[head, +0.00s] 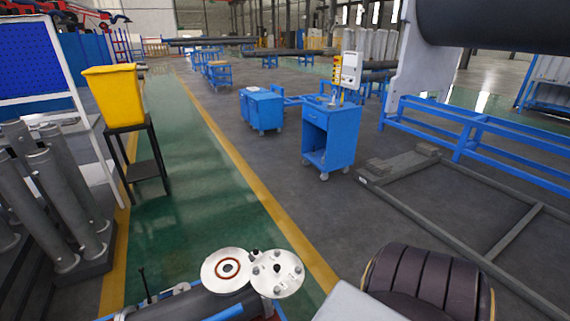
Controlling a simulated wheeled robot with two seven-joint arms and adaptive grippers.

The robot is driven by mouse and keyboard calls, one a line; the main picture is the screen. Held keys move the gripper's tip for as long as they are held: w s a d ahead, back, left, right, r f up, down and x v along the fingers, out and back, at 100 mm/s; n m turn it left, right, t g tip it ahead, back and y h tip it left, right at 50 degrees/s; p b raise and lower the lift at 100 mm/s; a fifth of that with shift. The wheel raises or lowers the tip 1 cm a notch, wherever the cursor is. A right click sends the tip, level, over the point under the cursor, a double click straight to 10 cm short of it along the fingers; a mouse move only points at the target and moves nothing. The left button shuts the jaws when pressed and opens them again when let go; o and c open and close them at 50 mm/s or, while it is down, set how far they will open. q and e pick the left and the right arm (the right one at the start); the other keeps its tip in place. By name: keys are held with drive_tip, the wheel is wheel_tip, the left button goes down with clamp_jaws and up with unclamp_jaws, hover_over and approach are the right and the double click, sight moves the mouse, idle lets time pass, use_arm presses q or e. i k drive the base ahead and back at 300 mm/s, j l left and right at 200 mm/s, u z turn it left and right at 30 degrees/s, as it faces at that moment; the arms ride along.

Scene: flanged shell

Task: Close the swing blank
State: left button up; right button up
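The dark flanged shell (200,306) lies at the bottom of the head view, its lower part cut off by the frame edge. Its pale round flange (211,268) has a reddish-brown ring around the opening. The swing blank (277,282), a pale metal disc with several bolt-like studs, sits to the right of the flange. The blank is swung aside, so the ringed opening is uncovered. A small dark hinge piece (254,255) shows between the two discs. Neither of my grippers is in view.
A yellow bin (112,94) on a black stand and grey pipes (67,208) are at left. Blue cabinets (330,133) stand mid-floor. A grey floor frame (470,217) lies at right. The green walkway (185,200) beyond the shell is clear. A dark ribbed part at bottom right seems mine.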

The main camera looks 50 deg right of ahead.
sight(274, 270)
drive_tip(key=z, duration=1.5)
